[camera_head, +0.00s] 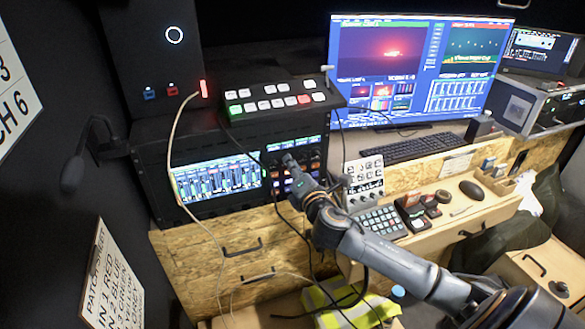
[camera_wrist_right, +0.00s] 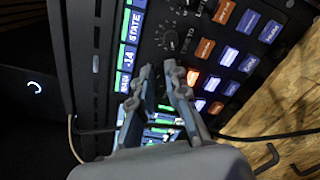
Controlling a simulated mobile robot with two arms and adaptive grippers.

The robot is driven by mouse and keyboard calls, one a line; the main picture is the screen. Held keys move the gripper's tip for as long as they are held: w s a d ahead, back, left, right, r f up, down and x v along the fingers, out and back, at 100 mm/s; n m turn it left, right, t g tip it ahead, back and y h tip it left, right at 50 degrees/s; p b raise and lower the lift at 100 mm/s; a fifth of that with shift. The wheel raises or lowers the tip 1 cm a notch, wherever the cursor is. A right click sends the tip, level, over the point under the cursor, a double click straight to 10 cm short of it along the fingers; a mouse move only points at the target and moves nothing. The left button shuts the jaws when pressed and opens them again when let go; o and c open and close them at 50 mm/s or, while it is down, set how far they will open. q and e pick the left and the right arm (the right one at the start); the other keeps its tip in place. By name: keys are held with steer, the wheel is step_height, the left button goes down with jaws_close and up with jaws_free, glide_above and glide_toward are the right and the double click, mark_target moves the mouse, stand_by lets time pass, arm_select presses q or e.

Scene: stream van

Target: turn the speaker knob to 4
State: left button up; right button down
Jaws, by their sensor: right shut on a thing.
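My right gripper (camera_head: 289,162) is at the dark control panel (camera_head: 311,146) to the right of the mixer screen, its fingers pointing into the panel. In the right wrist view the two fingertips (camera_wrist_right: 158,72) close on the speaker knob, which is mostly hidden between the fingers, so its pointer and number cannot be read. Another small dark knob (camera_wrist_right: 170,40) with white marks around it sits just beyond the fingertips. My left gripper is not in view.
Orange and white lit buttons (camera_wrist_right: 227,57) sit beside the knobs. The mixer screen (camera_head: 217,177) is on the left. Cables hang in front of the rack and wooden drawers (camera_head: 245,246).

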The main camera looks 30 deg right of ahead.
steer(key=shift+m, duration=3.7)
steer(key=c, duration=1.6)
jaws_free()
steer(key=v, duration=1.2)
steer(key=shift+d, duration=0.1)
steer(key=shift+f, duration=0.1)
